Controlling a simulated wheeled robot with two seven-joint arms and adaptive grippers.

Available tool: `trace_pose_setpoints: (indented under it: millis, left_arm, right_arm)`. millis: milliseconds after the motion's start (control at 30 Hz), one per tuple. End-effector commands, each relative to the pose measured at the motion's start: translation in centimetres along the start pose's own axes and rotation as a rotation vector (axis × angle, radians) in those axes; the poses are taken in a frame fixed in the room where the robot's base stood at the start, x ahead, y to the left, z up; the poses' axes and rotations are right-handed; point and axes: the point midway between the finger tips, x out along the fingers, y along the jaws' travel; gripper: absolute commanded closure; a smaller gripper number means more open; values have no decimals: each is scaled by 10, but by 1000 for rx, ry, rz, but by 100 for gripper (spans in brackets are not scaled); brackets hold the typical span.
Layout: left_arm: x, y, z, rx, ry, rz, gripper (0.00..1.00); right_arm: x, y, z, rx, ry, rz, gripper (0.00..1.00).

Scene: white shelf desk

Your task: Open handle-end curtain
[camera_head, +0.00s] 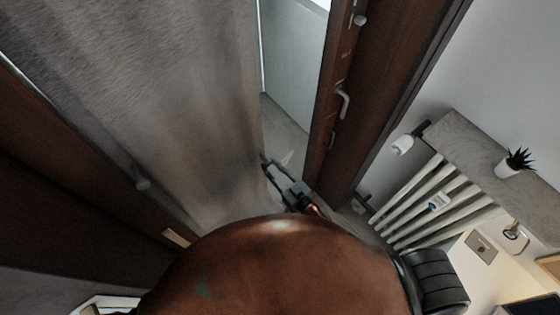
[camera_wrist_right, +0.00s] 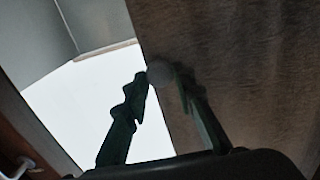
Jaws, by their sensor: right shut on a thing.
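The grey-brown curtain (camera_head: 190,90) hangs across the left and middle of the head view. Its right edge borders the bright opening beside the door frame. My right gripper (camera_head: 267,162) is at that edge, on the side of the door with the handle (camera_head: 342,104). My left gripper is not in view.
A dark wooden door (camera_head: 365,90) stands right of the opening. A grey shelf (camera_head: 465,143) with a potted plant (camera_head: 518,162) is farther right, above white slats (camera_head: 440,200). A bright window opening (camera_wrist_right: 85,100) shows in the wrist view.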

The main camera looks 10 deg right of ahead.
Motion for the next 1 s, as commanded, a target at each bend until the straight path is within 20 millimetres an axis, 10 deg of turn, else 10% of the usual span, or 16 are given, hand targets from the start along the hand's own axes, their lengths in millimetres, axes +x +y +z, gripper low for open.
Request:
trace_pose_setpoints:
  millis: [367, 400, 633, 1000]
  left_arm:
    - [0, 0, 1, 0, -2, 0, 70]
    - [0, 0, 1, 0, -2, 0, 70]
    - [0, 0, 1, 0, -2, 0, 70]
    - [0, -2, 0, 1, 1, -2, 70]
  right_arm:
    - [0, -2, -1, -1, 1, 0, 100]
    - [0, -2, -1, -1, 1, 0, 75]
    - [0, -2, 0, 0, 1, 1, 60]
    - [-8, -1, 0, -1, -1, 1, 60]
